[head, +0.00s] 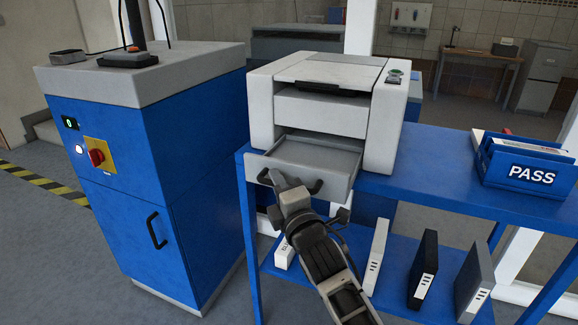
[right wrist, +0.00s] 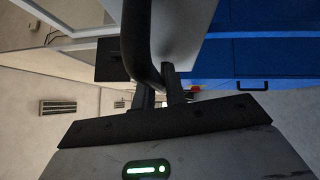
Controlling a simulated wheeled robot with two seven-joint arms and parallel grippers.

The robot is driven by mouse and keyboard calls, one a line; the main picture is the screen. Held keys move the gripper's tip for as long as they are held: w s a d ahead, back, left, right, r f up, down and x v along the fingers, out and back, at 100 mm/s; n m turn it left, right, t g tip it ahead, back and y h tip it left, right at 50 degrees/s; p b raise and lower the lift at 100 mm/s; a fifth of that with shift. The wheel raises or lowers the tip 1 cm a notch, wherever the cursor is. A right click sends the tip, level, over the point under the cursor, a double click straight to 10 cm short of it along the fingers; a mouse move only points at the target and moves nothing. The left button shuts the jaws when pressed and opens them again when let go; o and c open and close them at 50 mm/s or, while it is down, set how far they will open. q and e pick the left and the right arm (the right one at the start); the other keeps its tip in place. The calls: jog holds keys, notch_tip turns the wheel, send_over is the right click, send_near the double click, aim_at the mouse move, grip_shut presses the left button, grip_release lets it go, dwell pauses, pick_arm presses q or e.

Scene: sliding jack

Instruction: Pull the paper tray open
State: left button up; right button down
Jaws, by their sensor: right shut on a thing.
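The paper tray (head: 312,160) is a grey drawer low in the front of the white printer (head: 325,115). It stands out from the printer, and its inside shows empty. A dark handle bar runs along its front; the handle (right wrist: 137,45) looms large in the right wrist view. My right gripper (head: 284,190) is at the tray front, shut on the handle. Its fingers also show around the bar in the right wrist view (right wrist: 170,88). The gripper hides the middle of the tray front. My left gripper is in neither view.
The printer stands on a blue table (head: 440,190) with a lower shelf holding several upright binders (head: 423,265). A blue PASS bin (head: 525,165) is at the right. A blue cabinet (head: 150,150) stands close on the left. Floor in front is clear.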

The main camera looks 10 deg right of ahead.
jog(key=shift+s+a, duration=0.4)
jog(key=shift+s, duration=0.25)
jog(key=c, duration=1.5)
grip_release()
jog(key=shift+o, duration=0.2)
jog(key=b+v, duration=0.2)
jog(key=v, duration=1.4)
jog(key=s+d+f+m+g, duration=0.1)
jog(key=s+f+m+g, duration=0.3)
jog(key=f+m, duration=0.5)
jog(key=s+d+f+m+g, duration=0.2)
jog(key=s+f+m+g, duration=0.2)
jog(key=s+f+m, duration=0.4)
notch_tip(320, 180, down, 7)
jog(key=shift+f+m+g+h, duration=0.2)
jog(key=shift+m+g+h, duration=0.1)
jog(key=shift+m, duration=0.8)
